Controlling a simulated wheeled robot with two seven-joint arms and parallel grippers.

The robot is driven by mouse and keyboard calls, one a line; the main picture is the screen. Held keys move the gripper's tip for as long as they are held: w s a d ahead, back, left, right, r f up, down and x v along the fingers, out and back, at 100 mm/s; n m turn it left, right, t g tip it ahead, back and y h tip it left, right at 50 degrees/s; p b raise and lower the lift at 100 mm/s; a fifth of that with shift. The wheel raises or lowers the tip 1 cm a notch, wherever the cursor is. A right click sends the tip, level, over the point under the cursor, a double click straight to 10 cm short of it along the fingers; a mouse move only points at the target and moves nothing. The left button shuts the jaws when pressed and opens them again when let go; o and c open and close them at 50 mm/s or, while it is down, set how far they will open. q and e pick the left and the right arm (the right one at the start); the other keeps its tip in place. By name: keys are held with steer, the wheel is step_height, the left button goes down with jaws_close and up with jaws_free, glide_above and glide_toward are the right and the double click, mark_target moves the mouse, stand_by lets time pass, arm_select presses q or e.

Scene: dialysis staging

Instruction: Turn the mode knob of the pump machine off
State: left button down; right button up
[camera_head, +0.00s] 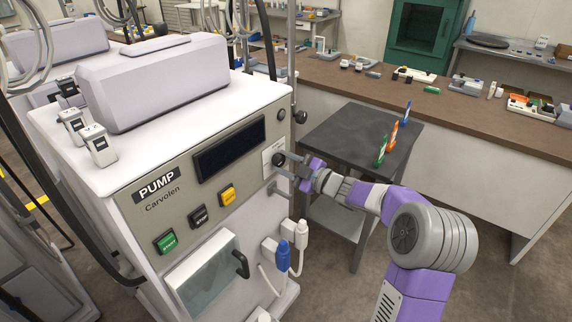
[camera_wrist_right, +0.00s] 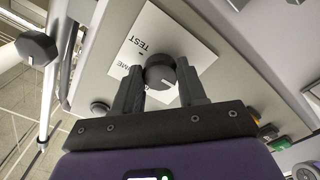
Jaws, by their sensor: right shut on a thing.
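The pump machine (camera_head: 122,200) is a white cabinet with a grey front panel marked PUMP Carvolen. Its dark round mode knob (camera_head: 279,159) is at the right end of the panel, on a white label. In the right wrist view the knob (camera_wrist_right: 160,70) sits between my fingertips, and the words TEST and part of another word show on the label (camera_wrist_right: 145,40). My right gripper (camera_head: 277,170) reaches in from the right and is shut on the knob. My left gripper is not in view.
Green, black and yellow buttons (camera_head: 227,194) and a dark display (camera_head: 229,149) are on the panel. Blue and white connectors (camera_head: 282,250) hang below the knob. A dark side table (camera_head: 345,135) with small coloured signs stands behind my right arm.

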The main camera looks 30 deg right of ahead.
steer(key=o, duration=1.1)
steer(key=shift+c, duration=0.2)
steer(key=p+v, duration=0.1)
steer(key=v, duration=0.6)
steer(key=shift+s, duration=0.35)
steer(key=shift+d, duration=0.1)
